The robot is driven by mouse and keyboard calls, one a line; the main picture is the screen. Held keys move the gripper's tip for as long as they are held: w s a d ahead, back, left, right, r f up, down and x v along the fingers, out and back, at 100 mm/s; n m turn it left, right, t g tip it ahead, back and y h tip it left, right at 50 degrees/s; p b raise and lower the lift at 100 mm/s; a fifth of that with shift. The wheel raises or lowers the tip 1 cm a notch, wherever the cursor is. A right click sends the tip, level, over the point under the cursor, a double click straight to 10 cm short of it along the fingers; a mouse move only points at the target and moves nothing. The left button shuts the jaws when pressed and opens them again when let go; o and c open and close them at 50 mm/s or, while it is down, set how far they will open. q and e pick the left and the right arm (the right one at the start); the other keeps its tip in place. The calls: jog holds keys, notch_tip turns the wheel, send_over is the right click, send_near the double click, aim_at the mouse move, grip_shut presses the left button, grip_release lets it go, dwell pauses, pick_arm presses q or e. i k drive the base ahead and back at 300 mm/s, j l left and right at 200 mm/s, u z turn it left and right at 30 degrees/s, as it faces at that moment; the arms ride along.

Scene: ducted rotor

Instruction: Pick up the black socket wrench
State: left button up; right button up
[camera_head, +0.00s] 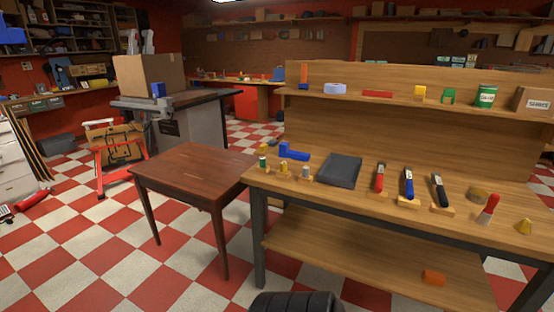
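A black-handled tool (438,190), which looks like the black socket wrench, rests tilted on a small wooden block on the workbench (330,195), right of the middle. A blue-handled tool (407,183) and a red-handled tool (379,177) rest in the same way to its left. The tool's far end is too small to make out. Neither of my grippers is in view, and nothing is touching the black tool.
A dark flat tray (339,171) and a blue angled part (293,152) lie left of the tools. A red-and-white pointed item (488,210) stands to the right. A brown wooden table (195,172) adjoins the bench's left end. A black ribbed round object (296,303) is at the bottom edge.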

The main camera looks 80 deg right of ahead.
aim_at(435, 179)
jog(key=z, duration=3.8)
